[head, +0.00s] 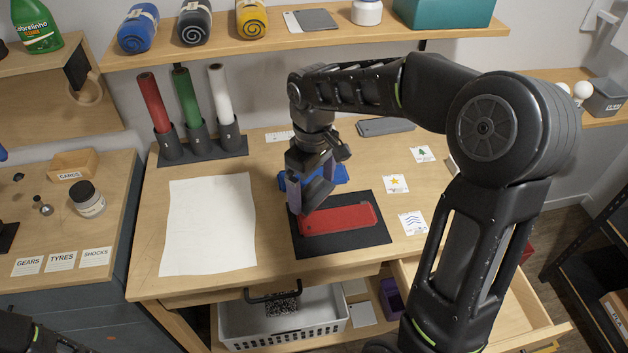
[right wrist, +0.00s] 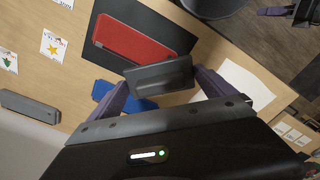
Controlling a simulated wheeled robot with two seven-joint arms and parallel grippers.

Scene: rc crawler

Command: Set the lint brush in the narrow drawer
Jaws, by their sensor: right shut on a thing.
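My right gripper (head: 312,196) is above the desk, over the left part of the red piece. It is shut on a dark grey oblong thing, probably the lint brush (right wrist: 160,77), which shows between the two purple fingers in the right wrist view. In the head view the fingers and wrist partly hide it. It is held clear of the desk. An open wooden drawer (head: 512,318) shows at the desk's lower right, partly hidden behind my right arm; it is probably the narrow drawer.
A red piece (head: 338,219) lies on a black mat (head: 372,236); a blue piece (head: 330,176) lies behind it. A grey case (head: 385,126), a white sheet (head: 208,222) and three coloured rolls in holders (head: 188,140) are on the desk. A white basket (head: 300,328) stands below.

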